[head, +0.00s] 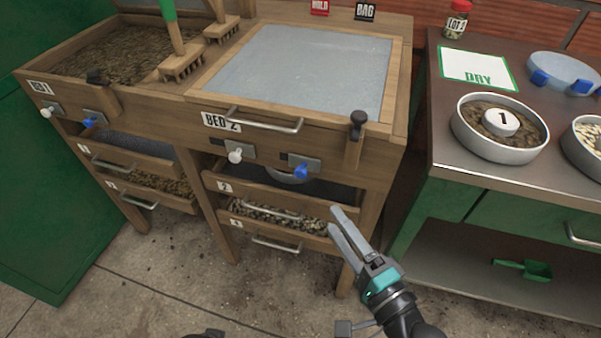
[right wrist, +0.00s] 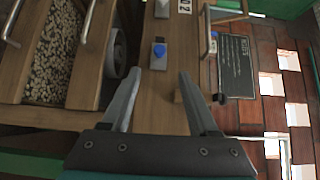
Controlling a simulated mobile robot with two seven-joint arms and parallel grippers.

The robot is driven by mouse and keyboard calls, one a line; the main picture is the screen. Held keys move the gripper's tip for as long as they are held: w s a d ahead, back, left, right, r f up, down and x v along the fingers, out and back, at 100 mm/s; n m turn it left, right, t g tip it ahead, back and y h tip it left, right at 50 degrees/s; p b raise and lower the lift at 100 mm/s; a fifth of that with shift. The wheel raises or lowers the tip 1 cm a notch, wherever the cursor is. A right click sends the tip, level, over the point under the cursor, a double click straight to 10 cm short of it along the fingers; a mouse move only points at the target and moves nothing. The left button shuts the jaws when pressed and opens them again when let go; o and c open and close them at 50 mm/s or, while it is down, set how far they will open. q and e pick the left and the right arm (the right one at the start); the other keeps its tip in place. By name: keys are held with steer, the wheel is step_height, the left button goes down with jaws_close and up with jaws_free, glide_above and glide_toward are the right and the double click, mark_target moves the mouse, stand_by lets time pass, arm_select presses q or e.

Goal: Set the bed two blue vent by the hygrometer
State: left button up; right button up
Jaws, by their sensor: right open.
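Bed two (head: 263,143) is a wooden bed front with a "BED 2" label, a bar handle and a grey sheet on top. Its blue vent knob (head: 302,171) sits on a grey plate at the right of the front; it also shows in the right wrist view (right wrist: 159,50). A white knob (head: 235,156) on a similar plate is to its left. My right gripper (head: 336,217) is open and empty, below and right of the blue knob, apart from it. The wrist view also shows its fingers (right wrist: 157,82) spread. I cannot make out a hygrometer's reading. My left gripper is out of view.
Drawers with bar handles (head: 275,245) lie below the knobs. A black peg (head: 358,122) stands at the bed's right corner. Another bed with white and blue knobs (head: 89,122) is at left. A steel-topped bench (head: 455,165) with bowls stands at right.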

mark_target(303, 176)
steer(key=b+x, duration=0.2)
steer(key=x, duration=1.1)
steer(key=shift+f, duration=0.15)
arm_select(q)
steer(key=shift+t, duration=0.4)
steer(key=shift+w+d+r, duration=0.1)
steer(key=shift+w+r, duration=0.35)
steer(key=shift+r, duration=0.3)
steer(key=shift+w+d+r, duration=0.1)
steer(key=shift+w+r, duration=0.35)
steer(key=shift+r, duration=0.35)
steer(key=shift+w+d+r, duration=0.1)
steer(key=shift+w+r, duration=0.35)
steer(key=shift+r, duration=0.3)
arm_select(e)
steer(key=shift+w+a, duration=0.25)
steer(key=shift+w, duration=0.35)
steer(key=shift+c, duration=0.2)
jaws_close()
